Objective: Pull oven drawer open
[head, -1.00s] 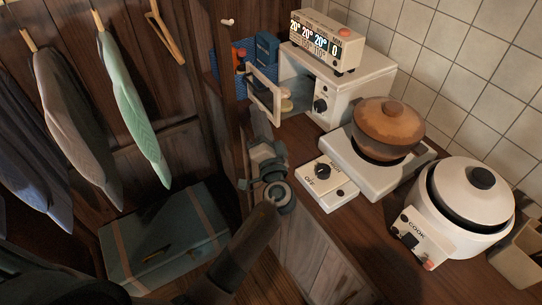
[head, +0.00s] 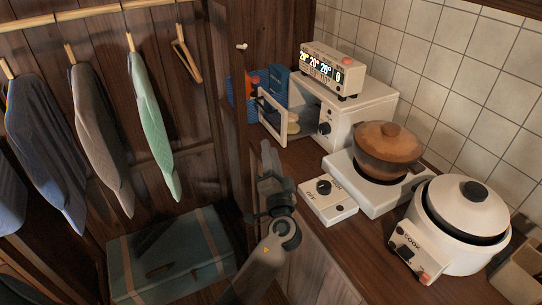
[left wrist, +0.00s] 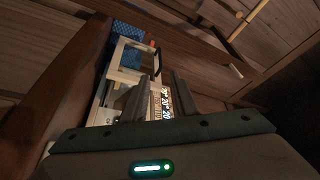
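The white oven (head: 347,110) stands on the wooden counter with its hinged door (head: 273,118) swung open toward the left. A round pale item (head: 293,124) shows inside. My left gripper (head: 267,155) is in front of the counter edge, below and apart from the open door in the head view. In the left wrist view its two fingers (left wrist: 158,82) are spread with nothing visible between them, and the door frame (left wrist: 119,55) is beyond them. No separate oven drawer can be made out. My right gripper is not in view.
A display box (head: 332,70) sits on the oven. A hot plate (head: 352,190) with a brown pot (head: 387,147) and a rice cooker (head: 462,225) stand to the right. A blue basket (head: 254,106) is behind the door. A chest (head: 170,262) lies on the floor.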

